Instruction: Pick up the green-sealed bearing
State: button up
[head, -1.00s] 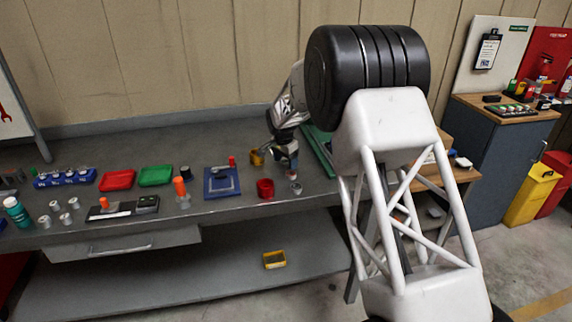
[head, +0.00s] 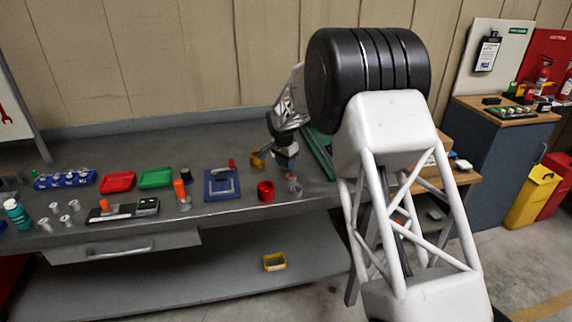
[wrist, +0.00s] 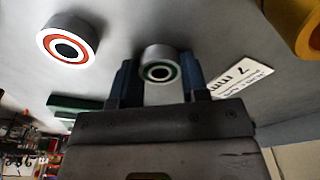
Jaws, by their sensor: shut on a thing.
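The green-sealed bearing (wrist: 158,70), a small silver ring with a green band around a dark bore, sits between the two blue fingers of my gripper (wrist: 160,86) in the wrist view. The fingers are shut on it from both sides. I cannot tell whether it touches the bench or is clear of it. In the head view my gripper (head: 288,168) is low over the right part of the grey bench, and the held bearing is not clearly visible there.
An orange-red-sealed bearing (wrist: 68,46) lies near my gripper. A yellow cup (wrist: 308,30) and a white "7 mm" label (wrist: 243,82) are on the other side.

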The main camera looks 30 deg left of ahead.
jog(key=shift+r, duration=1.7)
jog(key=s+d, duration=0.3)
jog(key=s, duration=0.1)
jog(key=s+d+r, duration=0.1)
jog(key=s+d, duration=0.6)
jog(key=s, duration=0.1)
jog(key=shift+d+r, duration=0.25)
jog(key=shift+d, duration=0.15)
